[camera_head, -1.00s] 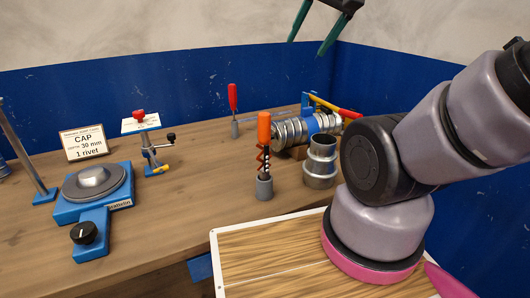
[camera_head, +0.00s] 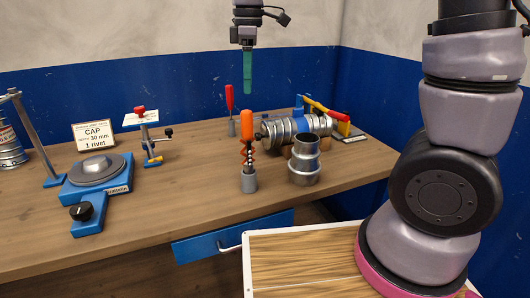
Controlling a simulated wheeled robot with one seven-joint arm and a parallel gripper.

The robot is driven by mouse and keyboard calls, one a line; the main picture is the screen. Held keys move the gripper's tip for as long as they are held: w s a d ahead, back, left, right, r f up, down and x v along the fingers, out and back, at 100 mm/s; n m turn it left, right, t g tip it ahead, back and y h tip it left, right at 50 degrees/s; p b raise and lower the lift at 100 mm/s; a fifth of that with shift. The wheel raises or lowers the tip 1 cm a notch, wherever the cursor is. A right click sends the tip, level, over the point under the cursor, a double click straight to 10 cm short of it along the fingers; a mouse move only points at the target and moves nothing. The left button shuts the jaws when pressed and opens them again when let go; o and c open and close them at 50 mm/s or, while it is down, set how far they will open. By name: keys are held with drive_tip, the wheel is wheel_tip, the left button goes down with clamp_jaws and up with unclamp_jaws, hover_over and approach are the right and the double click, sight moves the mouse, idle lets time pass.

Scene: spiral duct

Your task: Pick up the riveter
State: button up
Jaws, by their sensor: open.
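The riveter is most likely the tool with a long red handle (camera_head: 328,108) at the back right of the bench, partly hidden behind the silver spiral duct (camera_head: 280,131); I cannot be sure of its identity. My gripper (camera_head: 247,88) hangs at the top centre, pointing down, with green fingers seen edge-on. It is open and holds nothing.
An orange-handled tool (camera_head: 247,130) stands in a grey holder at the front. A silver reducer (camera_head: 304,160) stands beside it. At left are a blue turntable device (camera_head: 97,172), a small stand (camera_head: 145,135) and a CAP sign (camera_head: 94,133). The front middle of the bench (camera_head: 170,210) is clear.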

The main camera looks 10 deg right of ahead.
sight(247, 122)
drive_tip(key=shift+s+a+f+n, duration=0.1)
drive_tip(key=shift+a+f+n, duration=0.2)
drive_tip(key=shift+f, duration=0.1)
drive_tip(key=shift+s+a+f+n, duration=0.1)
drive_tip(key=shift+a+f+n, duration=0.05)
drive_tip(key=shift+f+n, duration=0.2)
wheel_tip(247, 122, down, 10)
drive_tip(key=shift+w+d+f, duration=0.1)
drive_tip(key=shift+d+f, duration=0.05)
drive_tip(key=shift+f, duration=0.05)
drive_tip(key=shift+c, duration=0.3)
clamp_jaws()
